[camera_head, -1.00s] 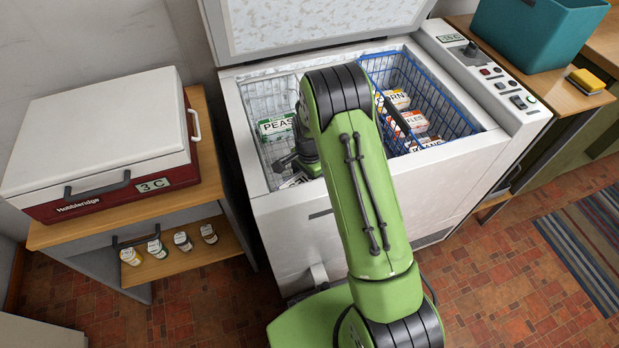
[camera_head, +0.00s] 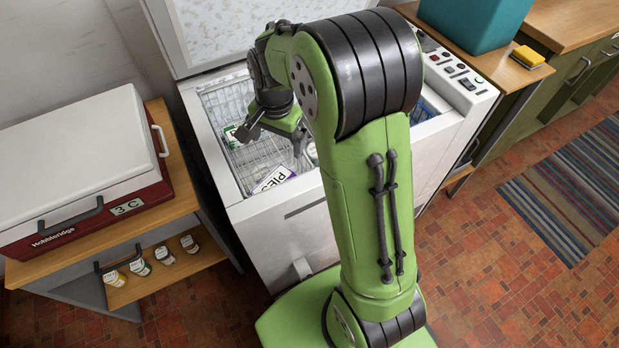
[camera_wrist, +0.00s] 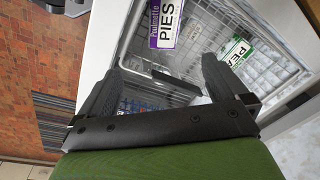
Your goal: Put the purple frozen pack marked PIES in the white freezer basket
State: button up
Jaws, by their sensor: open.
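The purple and white pack marked PIES (camera_head: 273,179) lies in the white wire basket (camera_head: 221,101), near its front wall. It also shows at the top of the wrist view (camera_wrist: 165,24). My gripper (camera_head: 274,140) is open and empty above the basket, apart from the pack. In the wrist view its two dark fingers (camera_wrist: 160,80) are spread wide with nothing held between them. A green and white PEAS pack (camera_head: 232,136) lies farther back in the same basket and shows at the right of the wrist view (camera_wrist: 236,52).
The chest freezer's lid (camera_head: 225,35) stands open behind. My arm hides most of the blue basket (camera_head: 424,108) on the right. A red and white cool box (camera_head: 85,180) stands on the left cabinet. A teal tub (camera_head: 470,22) and a yellow sponge (camera_head: 527,56) are at the right.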

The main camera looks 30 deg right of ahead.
jog(key=s+r+n+t, duration=0.2)
jog(key=s+r+n, duration=0.3)
jog(key=s, duration=0.6)
jog(key=s+a+r+n+t, duration=0.1)
jog(key=s+r+n, duration=0.4)
jog(key=s, duration=0.6)
jog(key=shift+s+a+r+t, duration=0.25)
jog(key=shift+s+r+t, duration=0.1)
jog(key=shift+r+t, duration=0.25)
